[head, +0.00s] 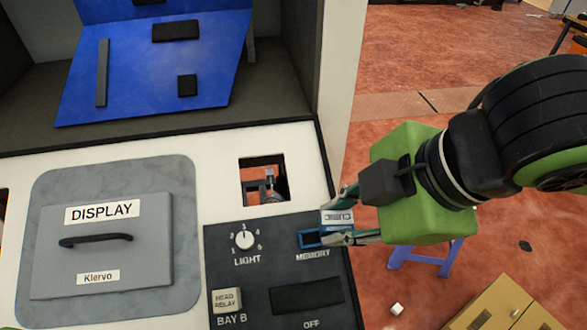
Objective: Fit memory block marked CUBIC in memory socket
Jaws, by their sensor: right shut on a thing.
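The memory block marked CUBIC (337,217) is a small block with a pale label, held between the fingertips of my right gripper (341,220). The gripper comes in from the right and is shut on the block. The memory socket (309,239) is a blue-rimmed slot on the dark panel, above the word MEMORY. The block is at the socket's upper right in the picture, and the lower finger overlaps the socket's right end. I cannot tell the height of the block above the panel. My left gripper is not in view.
A DISPLAY cover (100,240) with a handle is at left. A blue board (140,70) leans at the back.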

